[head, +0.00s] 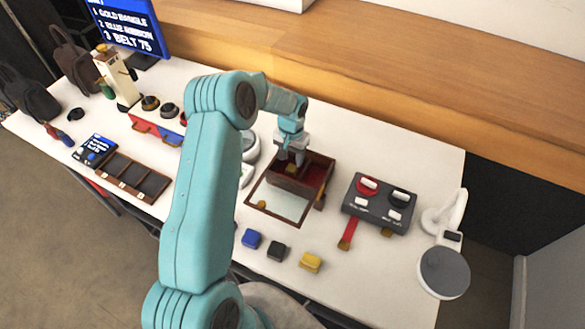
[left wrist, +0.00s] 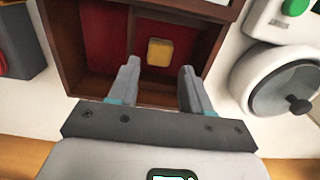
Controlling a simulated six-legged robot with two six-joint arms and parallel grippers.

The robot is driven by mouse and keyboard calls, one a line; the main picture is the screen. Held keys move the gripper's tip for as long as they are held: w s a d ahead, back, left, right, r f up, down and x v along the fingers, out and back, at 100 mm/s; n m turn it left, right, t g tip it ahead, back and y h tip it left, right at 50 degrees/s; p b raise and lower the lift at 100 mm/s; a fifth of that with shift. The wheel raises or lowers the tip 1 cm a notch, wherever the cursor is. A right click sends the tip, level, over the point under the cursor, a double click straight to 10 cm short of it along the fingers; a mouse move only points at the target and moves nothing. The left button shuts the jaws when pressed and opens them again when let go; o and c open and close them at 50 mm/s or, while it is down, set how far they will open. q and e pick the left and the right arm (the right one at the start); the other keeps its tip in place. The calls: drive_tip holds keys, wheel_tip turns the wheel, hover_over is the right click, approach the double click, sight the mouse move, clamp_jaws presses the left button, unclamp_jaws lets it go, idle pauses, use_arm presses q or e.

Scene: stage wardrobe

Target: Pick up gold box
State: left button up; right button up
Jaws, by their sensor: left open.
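A small gold box (left wrist: 160,52) lies on the red lining inside an open dark wooden case in the left wrist view. In the head view the gold box (head: 291,169) shows small, just below my left gripper (head: 291,160). In the left wrist view my left gripper (left wrist: 159,70) is open, its two fingers reaching over the case toward the gold box, one on either side of the line to it. Nothing is between the fingers. I cannot tell exactly how high they are above it. My right gripper is not in view.
The wooden case (head: 319,178) has walls around the box and a glass lid (head: 277,201) at the front. Blue (head: 251,239), black (head: 277,250) and yellow (head: 311,262) blocks lie nearer the front edge. A grey button panel (head: 379,204) stands to the right.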

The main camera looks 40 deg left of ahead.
sight(291, 168)
use_arm(q)
drive_tip(key=shift+s+f+p, duration=0.15)
drive_tip(key=shift+f+p, duration=0.2)
drive_tip(key=shift+f, duration=0.25)
drive_tip(key=shift+s+f+p, duration=0.15)
drive_tip(key=shift+f+p, duration=0.2)
drive_tip(key=shift+f, duration=0.25)
drive_tip(key=shift+w+f, duration=0.2)
drive_tip(key=shift+f, duration=0.4)
drive_tip(key=shift+w+f, duration=0.2)
drive_tip(key=shift+f, duration=0.4)
drive_tip(key=shift+s+r, duration=0.1)
drive_tip(key=shift+s, duration=0.15)
drive_tip(key=shift+c, duration=0.7)
drive_tip(key=c, duration=0.5)
drive_tip(key=shift+w, duration=0.15)
drive_tip(key=shift+c, duration=0.9)
